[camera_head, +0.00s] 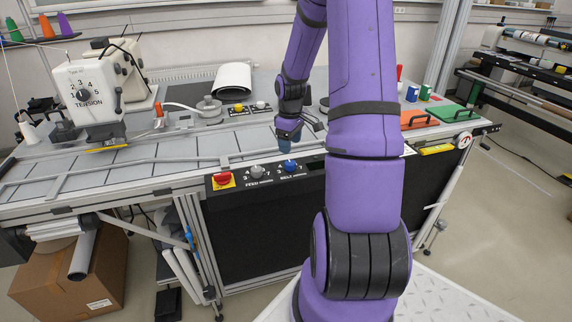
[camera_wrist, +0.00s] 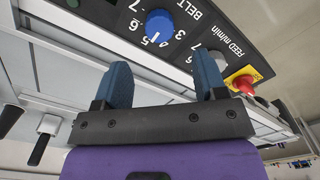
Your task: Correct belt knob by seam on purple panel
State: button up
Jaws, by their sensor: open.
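The blue belt knob (camera_head: 290,165) sits on the black control panel (camera_head: 240,190) at the table's front edge, beside the lettering BELT. In the wrist view the blue knob (camera_wrist: 159,25) shows at the top centre, with numbers around it. My gripper (camera_head: 288,136) is just above and behind the knob in the head view. In the wrist view my gripper (camera_wrist: 163,75) has its two blue fingers wide apart, with nothing between them; the knob is beyond the tips and apart from them. I make out no purple panel or seam; the control panel is black.
A grey feed knob (camera_head: 257,171) and a red button (camera_head: 223,178) on yellow sit left of the blue knob. A sewing machine (camera_head: 90,92) with a tension dial stands at left. Orange (camera_head: 416,120) and green (camera_head: 452,113) plates lie at right.

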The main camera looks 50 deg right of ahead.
aim_at(290, 162)
notch_tip(290, 162, down, 9)
jog(key=shift+r, duration=0.2)
dwell(0.3)
jog(key=c, duration=0.9)
